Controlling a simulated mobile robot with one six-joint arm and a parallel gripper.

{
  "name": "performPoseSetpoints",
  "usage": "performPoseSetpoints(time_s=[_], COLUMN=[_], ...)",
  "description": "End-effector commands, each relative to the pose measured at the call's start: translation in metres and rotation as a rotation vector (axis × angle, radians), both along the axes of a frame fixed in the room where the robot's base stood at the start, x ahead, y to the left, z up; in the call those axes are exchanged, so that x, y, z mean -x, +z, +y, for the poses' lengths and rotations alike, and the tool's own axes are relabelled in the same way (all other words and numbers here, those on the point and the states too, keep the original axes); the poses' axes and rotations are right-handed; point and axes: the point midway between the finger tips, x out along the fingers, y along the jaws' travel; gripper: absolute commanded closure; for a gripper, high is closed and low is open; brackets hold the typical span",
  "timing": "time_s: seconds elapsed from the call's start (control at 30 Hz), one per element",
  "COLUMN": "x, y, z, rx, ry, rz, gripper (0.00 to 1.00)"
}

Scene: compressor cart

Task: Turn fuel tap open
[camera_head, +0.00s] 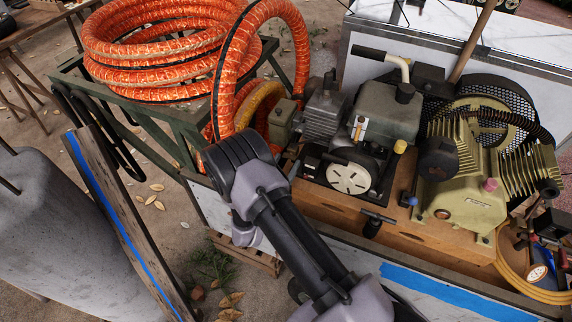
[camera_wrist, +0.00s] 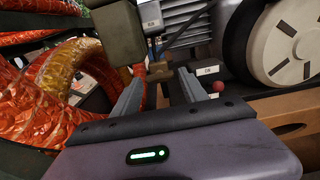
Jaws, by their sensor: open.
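My gripper (camera_wrist: 160,82) is open in the wrist view, its two grey fingers pointing forward beside the engine. A small brass-coloured fitting (camera_wrist: 160,72) shows between and just beyond the fingertips; it may be the fuel tap, but I cannot tell its handle position. I cannot tell whether the fingers touch it. A dark olive box (camera_wrist: 118,33) hangs above the left finger. A small red knob (camera_wrist: 218,86) sits right of the right finger, below a white label (camera_wrist: 207,70). In the head view the olive box (camera_head: 283,120) stands beyond my arm, and the fingers are hidden.
A round recoil starter cover (camera_head: 350,178) and a fuel tank (camera_head: 388,110) lie right of my arm. The wooden base (camera_head: 335,208) carries the compressor (camera_head: 465,175). An orange hose (camera_wrist: 65,75) is close to the left finger. A blue-edged plank (camera_head: 125,220) stands left.

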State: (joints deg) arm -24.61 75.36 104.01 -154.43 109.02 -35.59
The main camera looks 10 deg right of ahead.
Motion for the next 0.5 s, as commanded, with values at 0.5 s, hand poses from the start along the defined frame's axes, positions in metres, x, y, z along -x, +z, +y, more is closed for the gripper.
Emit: performPoseSetpoints(time_s=[0.5], x=[-0.0063], y=[0.0007], z=[-0.0044], rx=[0.0], ry=[0.0], rz=[0.0], gripper=[0.8])
